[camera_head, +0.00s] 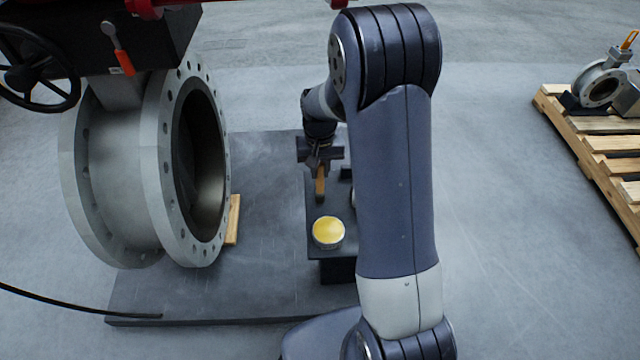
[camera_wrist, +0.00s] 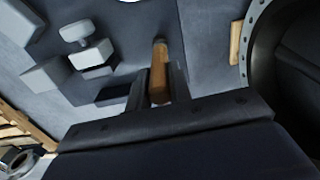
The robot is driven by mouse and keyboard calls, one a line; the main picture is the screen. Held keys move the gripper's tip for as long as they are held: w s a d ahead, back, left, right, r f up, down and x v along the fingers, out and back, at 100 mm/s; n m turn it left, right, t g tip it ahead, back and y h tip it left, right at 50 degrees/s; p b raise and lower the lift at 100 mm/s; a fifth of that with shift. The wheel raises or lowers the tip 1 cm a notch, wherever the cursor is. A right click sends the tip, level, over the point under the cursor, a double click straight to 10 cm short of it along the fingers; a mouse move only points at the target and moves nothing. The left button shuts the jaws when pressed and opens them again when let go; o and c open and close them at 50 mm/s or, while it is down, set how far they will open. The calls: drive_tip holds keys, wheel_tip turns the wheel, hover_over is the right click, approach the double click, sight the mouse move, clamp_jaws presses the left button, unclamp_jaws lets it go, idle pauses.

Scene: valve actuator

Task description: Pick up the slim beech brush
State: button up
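The slim beech brush (camera_head: 320,183) shows below my gripper in the head view, over the small dark stand. In the wrist view the brush (camera_wrist: 160,72) runs between my two fingers, with its dark far end beyond the fingertips. My gripper (camera_head: 320,165) points down at the brush; in the wrist view its fingers (camera_wrist: 159,85) stand close on both sides of the wood. I cannot tell whether they press on it or leave a small gap. I also cannot tell whether the brush rests on the stand.
A tin with a yellow top (camera_head: 328,232) stands near the front of the dark stand (camera_head: 316,212). Grey blocks (camera_wrist: 92,54) lie beside the brush. A large flanged valve (camera_head: 150,170) rises at left, with a wooden strip (camera_head: 233,220) by it. A pallet (camera_head: 600,142) is at right.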

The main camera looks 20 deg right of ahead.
clamp_jaws()
drive_tip(key=shift+r, duration=0.1)
